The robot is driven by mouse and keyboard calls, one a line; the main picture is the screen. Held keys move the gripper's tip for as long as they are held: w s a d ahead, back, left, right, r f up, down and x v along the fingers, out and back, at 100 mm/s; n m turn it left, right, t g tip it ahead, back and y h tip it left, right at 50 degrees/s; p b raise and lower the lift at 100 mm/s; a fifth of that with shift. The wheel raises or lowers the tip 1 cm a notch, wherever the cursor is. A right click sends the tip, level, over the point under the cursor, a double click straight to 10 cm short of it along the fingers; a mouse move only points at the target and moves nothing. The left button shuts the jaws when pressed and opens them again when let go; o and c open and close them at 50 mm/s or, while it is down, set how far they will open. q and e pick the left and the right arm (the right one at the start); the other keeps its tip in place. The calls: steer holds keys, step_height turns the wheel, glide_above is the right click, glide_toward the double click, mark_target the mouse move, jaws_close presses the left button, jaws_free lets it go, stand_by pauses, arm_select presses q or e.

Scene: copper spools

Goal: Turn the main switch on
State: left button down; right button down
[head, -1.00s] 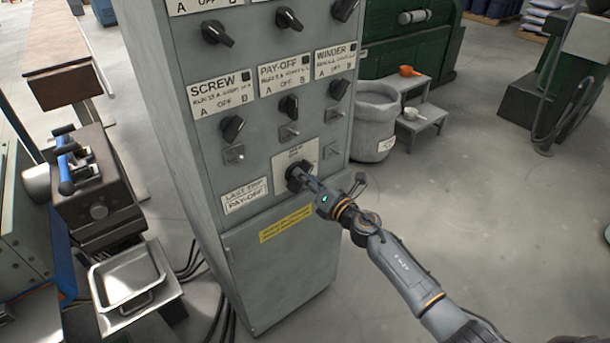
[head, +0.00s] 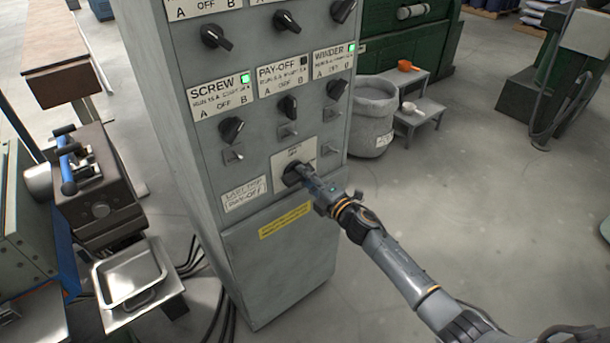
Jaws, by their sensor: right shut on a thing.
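The main switch (head: 291,176) is a black rotary knob on a pale plate (head: 283,160) low on the grey control cabinet's front. My right gripper (head: 305,178) is shut on the knob, reaching in from the lower right and hiding part of it. The small lamps by the SCREW label (head: 245,79) and the WINDER label (head: 351,48) glow green. The lamp by the PAY-OFF label (head: 304,61) is dark. My left gripper is not in view.
Several other knobs, such as the SCREW knob (head: 231,129), and small toggles sit above the main switch. A metal tray (head: 130,280) stands at the lower left. A grey bin (head: 373,115) and a step stool (head: 425,112) stand right of the cabinet.

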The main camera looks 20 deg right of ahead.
steer(key=shift+m, duration=0.4)
steer(key=c, duration=1.2)
jaws_free()
steer(key=v, duration=1.2)
